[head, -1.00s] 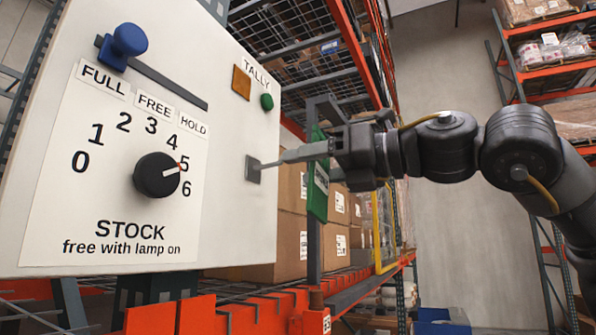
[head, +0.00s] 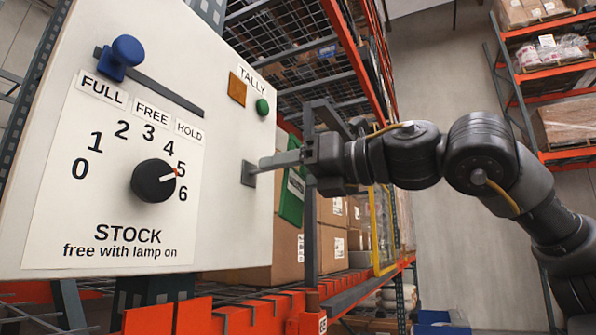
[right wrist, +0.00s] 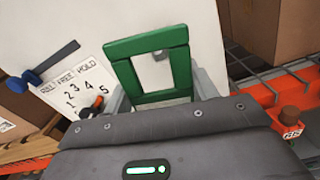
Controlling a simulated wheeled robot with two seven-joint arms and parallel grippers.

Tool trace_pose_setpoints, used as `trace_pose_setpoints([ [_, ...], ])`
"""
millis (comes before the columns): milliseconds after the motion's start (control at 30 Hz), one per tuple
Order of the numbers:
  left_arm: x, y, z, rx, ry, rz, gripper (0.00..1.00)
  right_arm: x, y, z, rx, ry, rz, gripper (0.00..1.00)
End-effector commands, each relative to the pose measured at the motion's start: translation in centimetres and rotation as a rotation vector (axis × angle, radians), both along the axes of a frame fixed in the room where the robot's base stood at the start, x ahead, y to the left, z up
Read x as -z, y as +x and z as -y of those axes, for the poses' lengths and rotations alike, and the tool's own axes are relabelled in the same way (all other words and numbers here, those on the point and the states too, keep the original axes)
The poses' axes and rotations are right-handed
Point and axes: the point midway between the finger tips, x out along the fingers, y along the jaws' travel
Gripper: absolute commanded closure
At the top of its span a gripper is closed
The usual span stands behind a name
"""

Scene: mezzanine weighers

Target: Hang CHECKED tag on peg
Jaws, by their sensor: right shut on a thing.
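The green tag (head: 291,197) is a flat frame with a pale label, too small to read. My right gripper (head: 278,161) is shut on it, close in front of the white board. In the right wrist view, the tag (right wrist: 124,82) has a large rectangular opening, with a finger at each side. The peg shows as a small grey piece (right wrist: 161,56) seen through that opening. In the head view, the peg's square grey plate (head: 248,174) is on the board's right part, just beyond the fingertips. Whether the peg enters the opening I cannot tell. My left gripper is not in view.
The white board (head: 222,215) carries a black dial (head: 152,181) pointing near 5, a blue slider knob (head: 127,51), an orange square (head: 238,89) and a green button (head: 262,106). A grey upright (head: 311,235) and cartons (head: 331,248) stand right of it.

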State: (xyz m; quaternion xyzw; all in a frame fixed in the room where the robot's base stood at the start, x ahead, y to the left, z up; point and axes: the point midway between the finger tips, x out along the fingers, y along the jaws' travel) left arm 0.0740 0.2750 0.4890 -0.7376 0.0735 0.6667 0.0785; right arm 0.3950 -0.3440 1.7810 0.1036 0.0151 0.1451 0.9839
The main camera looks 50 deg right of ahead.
Motion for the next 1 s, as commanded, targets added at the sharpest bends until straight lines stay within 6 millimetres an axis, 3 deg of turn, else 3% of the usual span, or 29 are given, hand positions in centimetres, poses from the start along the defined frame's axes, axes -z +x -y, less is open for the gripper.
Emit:
trace_pose_setpoints([
  [833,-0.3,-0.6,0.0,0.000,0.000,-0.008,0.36,0.4,5.3,-1.6,0.000,0.000,-0.001,0.64],
  [1000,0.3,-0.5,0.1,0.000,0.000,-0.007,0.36,1.2,5.9,-1.8,0.000,-0.001,-0.001,0.64],
])
